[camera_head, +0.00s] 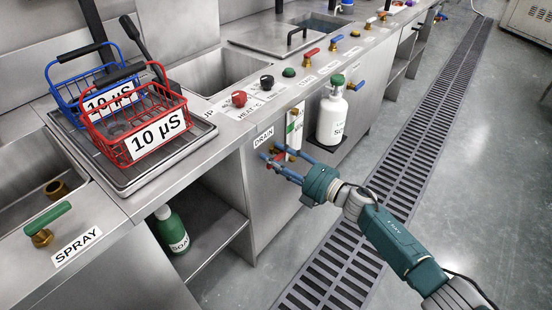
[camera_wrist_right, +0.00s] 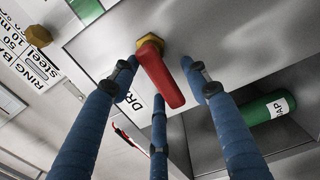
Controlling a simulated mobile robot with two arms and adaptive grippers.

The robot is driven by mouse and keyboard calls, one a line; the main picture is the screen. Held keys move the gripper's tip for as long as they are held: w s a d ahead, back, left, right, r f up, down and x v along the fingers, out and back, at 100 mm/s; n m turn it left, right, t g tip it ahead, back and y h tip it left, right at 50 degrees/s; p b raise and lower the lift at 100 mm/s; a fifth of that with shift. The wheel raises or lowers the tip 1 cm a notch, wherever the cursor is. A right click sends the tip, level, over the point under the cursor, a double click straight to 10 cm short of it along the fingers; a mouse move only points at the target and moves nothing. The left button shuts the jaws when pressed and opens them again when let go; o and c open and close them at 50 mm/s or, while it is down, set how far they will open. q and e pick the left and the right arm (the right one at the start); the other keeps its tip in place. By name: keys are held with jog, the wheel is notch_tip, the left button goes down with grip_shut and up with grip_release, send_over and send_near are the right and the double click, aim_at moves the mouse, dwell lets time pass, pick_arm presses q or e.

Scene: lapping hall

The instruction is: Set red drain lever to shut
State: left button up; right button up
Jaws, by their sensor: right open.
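The red drain lever (camera_wrist_right: 162,78) shows in the right wrist view, with its brass hub (camera_wrist_right: 149,42) on the steel cabinet front. Its handle points down and slightly right in that picture. My right gripper (camera_head: 278,157) is open, with its blue fingers around the lever on several sides and no clear grip on it. In the head view the fingers largely hide the lever, just below the DRAIN label (camera_head: 263,137). My left gripper is not in view.
A white bottle (camera_head: 332,118) stands on a small shelf right of the drain. A green soap bottle (camera_head: 171,230) sits in the open cabinet. Red (camera_head: 135,122) and blue baskets stand on the counter. A floor grate (camera_head: 400,150) runs along the free aisle.

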jog(key=shift+s+d, duration=0.1)
jog(key=v, duration=1.1)
jog(key=shift+s+d, duration=0.2)
jog(key=shift+d, duration=0.1)
jog(key=shift+f, duration=0.1)
